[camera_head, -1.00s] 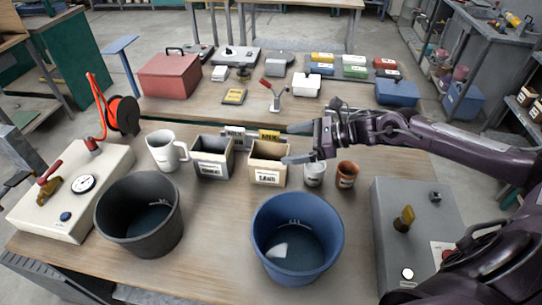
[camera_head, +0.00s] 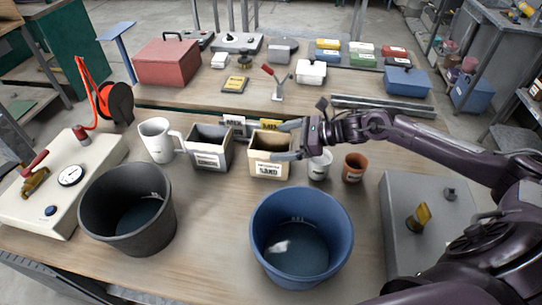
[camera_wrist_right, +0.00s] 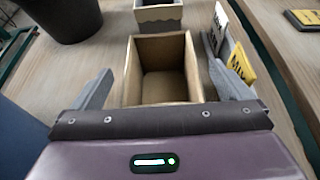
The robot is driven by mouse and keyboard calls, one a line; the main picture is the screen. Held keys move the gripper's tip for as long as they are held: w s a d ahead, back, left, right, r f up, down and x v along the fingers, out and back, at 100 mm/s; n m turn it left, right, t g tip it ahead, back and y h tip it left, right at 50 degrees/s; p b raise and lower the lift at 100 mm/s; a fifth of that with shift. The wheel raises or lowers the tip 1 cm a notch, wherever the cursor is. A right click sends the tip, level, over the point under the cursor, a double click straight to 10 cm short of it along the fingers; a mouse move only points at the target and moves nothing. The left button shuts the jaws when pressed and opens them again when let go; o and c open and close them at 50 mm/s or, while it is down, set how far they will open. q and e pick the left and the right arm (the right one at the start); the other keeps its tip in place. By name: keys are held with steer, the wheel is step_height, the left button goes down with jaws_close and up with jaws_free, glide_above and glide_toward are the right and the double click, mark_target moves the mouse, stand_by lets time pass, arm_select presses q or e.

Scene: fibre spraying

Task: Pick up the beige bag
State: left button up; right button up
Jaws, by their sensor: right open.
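The beige bag (camera_head: 268,168), an open box-like container labelled SAND, stands upright on the near table. In the right wrist view the bag (camera_wrist_right: 164,70) lies ahead between my fingers, with its inside in sight. My right gripper (camera_head: 289,141) is open at the bag's right side, one finger towards its far side and one towards its near side. In the right wrist view the gripper (camera_wrist_right: 155,88) shows a finger on each side of the bag, with gaps visible. Whether the fingertips touch it I cannot tell. My left gripper is not in view.
A dark grey box (camera_head: 209,160) and a white mug (camera_head: 156,141) stand left of the bag. A white cup (camera_head: 319,167) and a brown cup (camera_head: 354,168) stand right of it. A blue bucket (camera_head: 300,270) and a black bucket (camera_head: 108,240) stand in front. Small signs (camera_head: 234,120) stand behind.

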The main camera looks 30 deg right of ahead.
mark_target(253, 144)
steer(key=p+x, duration=0.1)
steer(key=x, duration=0.2)
steer(key=shift+w+a, duration=0.1)
steer(key=shift+w, duration=0.15)
steer(key=shift+w+a+f+p, duration=0.1)
steer(key=shift+a+f+p, duration=0.1)
steer(key=shift+a+p, duration=0.1)
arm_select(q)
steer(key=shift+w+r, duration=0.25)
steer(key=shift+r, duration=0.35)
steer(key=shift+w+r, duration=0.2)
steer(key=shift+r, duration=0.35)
arm_select(e)
steer(key=shift+d, duration=0.1)
steer(key=c, duration=1.7)
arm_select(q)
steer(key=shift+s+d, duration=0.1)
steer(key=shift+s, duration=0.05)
arm_select(e)
steer(key=shift+c, duration=0.7)
steer(key=shift+r, duration=0.25)
